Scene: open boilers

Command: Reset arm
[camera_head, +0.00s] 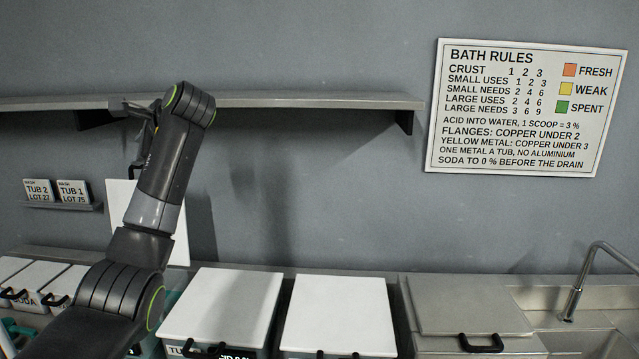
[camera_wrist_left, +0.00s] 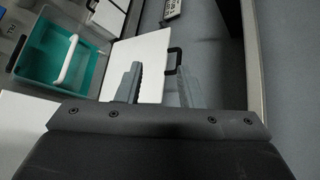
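My left arm rises from the lower left in the head view, and its wrist is near the left end of the wall shelf. My left gripper (camera_head: 140,150) is partly hidden behind the arm there. In the left wrist view the two fingers of my left gripper (camera_wrist_left: 158,82) stand apart with nothing clearly held. A white lid (camera_wrist_left: 150,55) with a black handle shows beyond them. In the head view a white panel (camera_head: 180,222), likely this lid, stands upright against the wall behind my arm. My right gripper is in neither view.
The wall shelf (camera_head: 300,101) is bare and close to my left wrist. White-lidded tubs (camera_head: 225,305) (camera_head: 340,312) stand along the bench. An open tub (camera_wrist_left: 92,62) with teal liquid shows in the left wrist view. A sink tap (camera_head: 580,275) is at the right.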

